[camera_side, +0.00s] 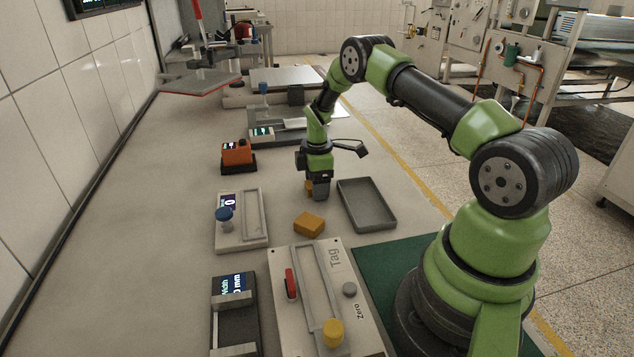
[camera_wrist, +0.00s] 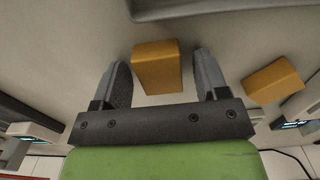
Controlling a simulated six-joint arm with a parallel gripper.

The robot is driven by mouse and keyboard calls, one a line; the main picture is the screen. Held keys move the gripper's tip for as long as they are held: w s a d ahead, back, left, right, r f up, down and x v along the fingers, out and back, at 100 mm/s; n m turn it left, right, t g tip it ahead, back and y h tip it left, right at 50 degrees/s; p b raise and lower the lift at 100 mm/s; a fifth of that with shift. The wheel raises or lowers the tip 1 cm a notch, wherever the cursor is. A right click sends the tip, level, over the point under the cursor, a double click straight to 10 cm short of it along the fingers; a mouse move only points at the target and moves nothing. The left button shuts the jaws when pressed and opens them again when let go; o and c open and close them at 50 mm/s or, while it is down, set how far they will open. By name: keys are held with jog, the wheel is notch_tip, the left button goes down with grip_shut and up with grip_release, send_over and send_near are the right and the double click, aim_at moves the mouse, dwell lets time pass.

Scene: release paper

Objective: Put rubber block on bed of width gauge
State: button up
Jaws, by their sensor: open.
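Two similar orange-tan blocks lie on the bench; I cannot tell which is the rubber one. One block (camera_side: 309,223) lies in front of my gripper (camera_side: 318,190), left of the tray; it also shows at the right of the wrist view (camera_wrist: 273,80). The other block (camera_side: 309,187) is at my gripper, partly hidden by it. In the wrist view this block (camera_wrist: 156,67) sits between the open fingers, with gaps on both sides. The width gauge (camera_side: 235,315), with a dark bed, pale jaws and a display, stands at the bottom left; no block shows on it.
A grey tray (camera_side: 367,206) lies right of my gripper. Nearer stands a pale panel (camera_side: 318,275) with a red lever and yellow knob. A gauge with a blue knob (camera_side: 241,220) and an orange device (camera_side: 238,156) stand to the left. The bench's left side is clear.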

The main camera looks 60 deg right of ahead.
jog(key=s+a+r+m+t, duration=0.1)
jog(key=a+r+m, duration=0.15)
jog(key=r, duration=0.85)
jog(key=a+r+m+t, duration=0.1)
jog(key=a+r, duration=0.3)
jog(key=r, duration=0.7)
jog(key=s+a+r+m+t, duration=0.3)
jog(key=s+a+r+m, duration=0.3)
jog(key=s+a+r, duration=0.4)
jog(key=shift+s+a+r+t+y, duration=0.2)
jog(key=shift+s+a+t+y, duration=0.15)
jog(key=shift+s+a, duration=0.65)
jog(key=s+a+m, duration=0.1)
jog(key=s, duration=0.1)
jog(key=s+a+m+t+y, duration=0.1)
jog(key=s, duration=0.2)
jog(key=s+a+m, duration=0.1)
jog(key=s, duration=0.1)
jog(key=shift+s+a+f+t, duration=0.1)
jog(key=shift+s+f+t, duration=0.15)
jog(key=shift+f, duration=0.15)
jog(key=shift+s+a+f+m, duration=0.1)
jog(key=shift+s+m, duration=0.15)
